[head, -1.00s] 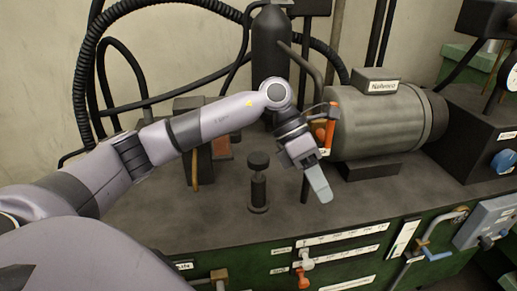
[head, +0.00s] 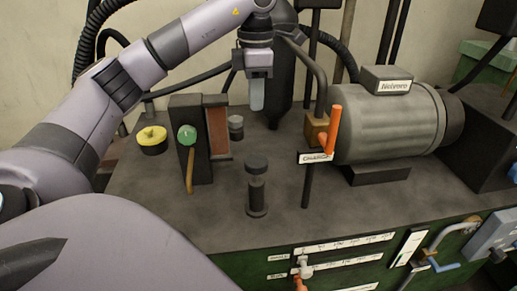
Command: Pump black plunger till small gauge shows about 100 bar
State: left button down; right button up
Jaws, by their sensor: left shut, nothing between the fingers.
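The black plunger (head: 257,187) stands upright on the dark bench top near the middle of the head view, its round cap on a narrow stem. My left gripper (head: 257,95) is shut and empty, pointing down, higher in the picture than the plunger and apart from it. No small gauge can be made out with a readable dial. My right gripper is not in view.
A grey motor (head: 390,122) stands at the right. An orange-handled valve (head: 333,130) is right of the plunger. A black block with a green knob (head: 187,136) and a yellow-topped knob (head: 152,139) stand at the left. Bench top around the plunger is clear.

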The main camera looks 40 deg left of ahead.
pick_arm(q)
jog(key=b, duration=0.3)
send_near(256, 161)
notch_tip(256, 161, down, 7)
jog(key=shift+w+r+p, duration=0.1)
jog(key=shift+p, duration=0.45)
notch_tip(256, 161, down, 5)
jog(key=b, duration=0.2)
jog(key=shift+r+b, duration=0.1)
jog(key=shift+b, duration=0.2)
jog(key=shift+d, duration=0.1)
